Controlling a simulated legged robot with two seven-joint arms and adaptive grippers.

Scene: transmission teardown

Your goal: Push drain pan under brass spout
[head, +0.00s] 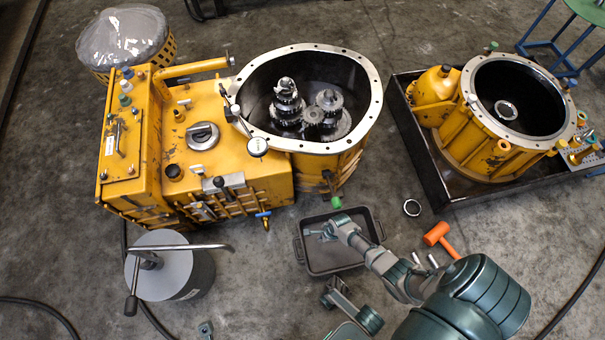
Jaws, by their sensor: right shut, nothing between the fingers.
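The drain pan (335,264) is a dark rectangular tray with side handles, flat on the floor in front of the round yellow housing. My right gripper (324,233) is shut and empty, over the pan's left inner part; I cannot tell whether it touches the pan. A small brass-coloured tap with a blue lever (263,216) sticks out of the yellow gearbox front, left of the pan. A green-ended fitting (335,202) sits just behind the pan's back edge. I cannot tell for sure which is the brass spout.
The yellow gearbox (229,130) with its open gear housing stands behind the pan. A grey cylinder with a bent handle (185,280) stands at left. Floor between cylinder and pan is clear.

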